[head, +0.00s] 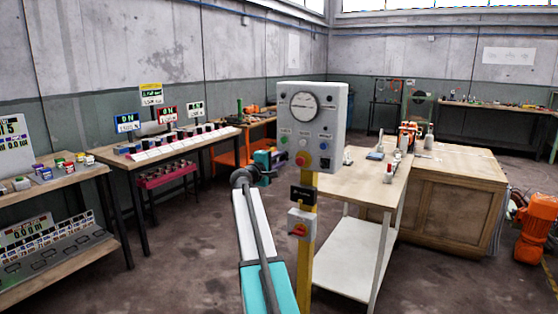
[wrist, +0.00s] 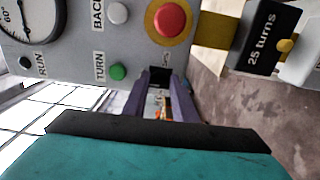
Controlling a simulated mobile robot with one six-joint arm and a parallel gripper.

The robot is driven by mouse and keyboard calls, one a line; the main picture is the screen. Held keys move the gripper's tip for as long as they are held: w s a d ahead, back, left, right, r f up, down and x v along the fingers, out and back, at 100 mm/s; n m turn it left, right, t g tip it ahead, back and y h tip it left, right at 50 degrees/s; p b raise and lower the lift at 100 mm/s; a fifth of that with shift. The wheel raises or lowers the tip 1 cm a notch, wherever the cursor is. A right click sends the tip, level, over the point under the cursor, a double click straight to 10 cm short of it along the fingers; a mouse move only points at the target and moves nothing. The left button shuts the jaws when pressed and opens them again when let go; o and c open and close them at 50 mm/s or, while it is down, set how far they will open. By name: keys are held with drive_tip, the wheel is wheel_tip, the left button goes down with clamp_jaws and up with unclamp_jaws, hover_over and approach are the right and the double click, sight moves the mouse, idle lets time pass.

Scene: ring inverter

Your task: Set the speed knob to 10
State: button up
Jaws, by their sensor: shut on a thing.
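The grey control box (head: 334,128) stands on a yellow post, with a round dial (head: 304,106) on its face. My gripper (head: 280,157) is at the lower left of the box's face in the head view. In the wrist view my gripper (wrist: 160,78) has its two purple fingers closed around a small dark knob (wrist: 159,73), beside the red stop button and the green TURN button. The knob's label is mostly covered, with only part of a letter showing. The knob's scale and pointer are hidden, so its setting cannot be read.
The red stop button (wrist: 170,19) on its yellow ring and the green TURN button (wrist: 118,72) are close to my fingers. A black "25 turns" sign (head: 302,193) and a switch box (head: 300,224) hang below. A wooden bench (head: 440,160) stands behind right.

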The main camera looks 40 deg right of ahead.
drive_tip(key=shift+d+r, duration=0.1)
drive_tip(key=shift+r, duration=0.1)
drive_tip(key=o, duration=1)
drive_tip(key=shift+o, duration=0.2)
drive_tip(key=shift+f, duration=0.1)
drive_tip(key=shift+f, duration=0.1)
drive_tip(key=v, duration=1.3)
drive_tip(key=shift+a+b, duration=0.3)
drive_tip(key=shift+a, duration=0.1)
